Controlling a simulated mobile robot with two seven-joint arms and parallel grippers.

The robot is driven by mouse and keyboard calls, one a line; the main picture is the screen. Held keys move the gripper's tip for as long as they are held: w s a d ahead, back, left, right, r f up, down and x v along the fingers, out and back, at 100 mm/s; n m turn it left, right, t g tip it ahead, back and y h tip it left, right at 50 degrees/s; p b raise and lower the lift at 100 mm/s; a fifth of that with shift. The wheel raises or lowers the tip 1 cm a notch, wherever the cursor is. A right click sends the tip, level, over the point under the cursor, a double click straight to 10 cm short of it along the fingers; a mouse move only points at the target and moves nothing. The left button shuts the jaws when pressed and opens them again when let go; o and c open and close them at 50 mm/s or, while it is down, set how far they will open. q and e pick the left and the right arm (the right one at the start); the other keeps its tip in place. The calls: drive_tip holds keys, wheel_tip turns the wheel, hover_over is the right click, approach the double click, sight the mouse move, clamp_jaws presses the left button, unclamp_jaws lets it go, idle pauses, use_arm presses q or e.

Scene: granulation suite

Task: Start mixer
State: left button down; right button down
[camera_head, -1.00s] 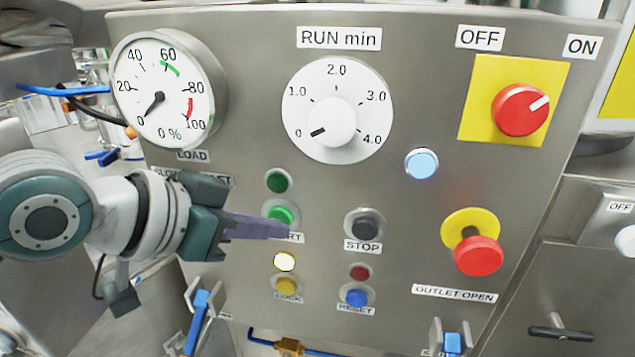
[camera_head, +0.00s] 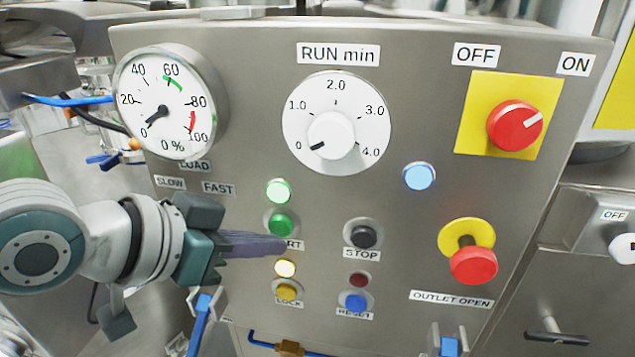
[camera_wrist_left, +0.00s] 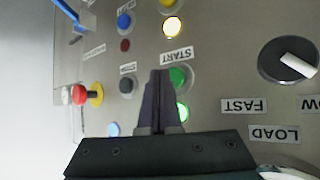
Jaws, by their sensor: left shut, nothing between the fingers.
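The green START button (camera_head: 281,224) sits on the mixer's steel control panel (camera_head: 400,120), its label partly hidden by my left fingers. The lamp above it (camera_head: 278,191) glows green. My left gripper (camera_head: 284,246) is shut and empty, its tips just below and right of the button. In the wrist view, the closed fingertips (camera_wrist_left: 160,76) are beside the START button (camera_wrist_left: 178,78); I cannot tell whether they touch the panel. The RUN min dial (camera_head: 332,135) points to 0. The red switch (camera_head: 515,125) is turned toward ON. My right gripper is not in view.
The black STOP button (camera_head: 362,236) is right of START. A red mushroom button (camera_head: 473,264) protrudes at lower right. The LOAD gauge (camera_head: 165,105) needle is near zero.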

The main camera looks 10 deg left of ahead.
use_arm(q)
drive_tip(key=s+p, duration=0.3)
drive_tip(key=s, duration=0.2)
drive_tip(key=shift+a+p, duration=0.1)
drive_tip(key=shift+p, duration=0.25)
idle(0.7)
